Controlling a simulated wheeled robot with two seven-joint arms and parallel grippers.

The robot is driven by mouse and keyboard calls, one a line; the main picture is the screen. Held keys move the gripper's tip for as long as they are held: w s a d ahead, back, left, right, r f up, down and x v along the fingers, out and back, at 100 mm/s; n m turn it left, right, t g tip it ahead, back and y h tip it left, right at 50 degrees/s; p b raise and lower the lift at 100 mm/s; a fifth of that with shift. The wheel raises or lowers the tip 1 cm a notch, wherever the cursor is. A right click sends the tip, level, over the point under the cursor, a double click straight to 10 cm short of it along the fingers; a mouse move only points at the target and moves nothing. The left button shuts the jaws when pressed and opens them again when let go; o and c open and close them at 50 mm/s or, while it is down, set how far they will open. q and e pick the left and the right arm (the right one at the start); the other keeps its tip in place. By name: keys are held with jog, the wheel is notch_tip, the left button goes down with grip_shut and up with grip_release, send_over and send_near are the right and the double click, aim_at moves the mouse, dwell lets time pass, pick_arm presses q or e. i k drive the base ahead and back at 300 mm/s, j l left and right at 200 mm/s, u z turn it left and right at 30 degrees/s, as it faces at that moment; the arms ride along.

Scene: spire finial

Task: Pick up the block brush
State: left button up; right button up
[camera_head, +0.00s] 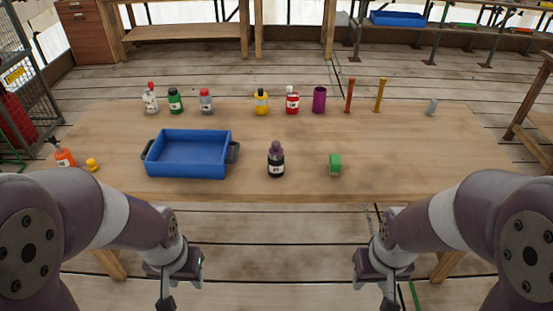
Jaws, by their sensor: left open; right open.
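A small block with a green top and front and a tan side (335,163), which looks like the block brush, sits on the wooden table (400,170) near its front edge, right of centre. Nothing touches it. My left gripper (167,300) is open and empty at the bottom left, in front of the table. My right gripper (389,300) is open and empty at the bottom, in front of the table and a little right of the block. The fingertips of both are partly cut off by the lower frame edge.
A dark bottle (276,160) stands left of the block. A blue tray (187,153) lies further left. An orange bottle (63,153) and a yellow item (92,165) are at the left end. Several bottles and a purple cup (319,99) line the back. The table's right front is clear.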

aim_at(334, 161)
jog(key=i+l+u, duration=0.1)
jog(key=u, duration=0.35)
jog(key=l+u, duration=0.25)
jog(key=u, duration=0.2)
jog(key=l+u, duration=0.25)
jog(key=u, duration=0.15)
jog(key=l+u, duration=0.25)
jog(key=u, duration=0.2)
jog(key=k+l+u, duration=0.1)
jog(key=l, duration=0.35)
jog(key=l+u, duration=0.1)
jog(key=l, duration=0.35)
jog(key=k+l+u, duration=0.1)
jog(key=l, duration=0.3)
jog(key=k+l+u, duration=0.1)
jog(key=l, duration=0.35)
jog(key=k+l+u, duration=0.1)
jog(key=k+l, duration=0.15)
jog(key=l, duration=0.15)
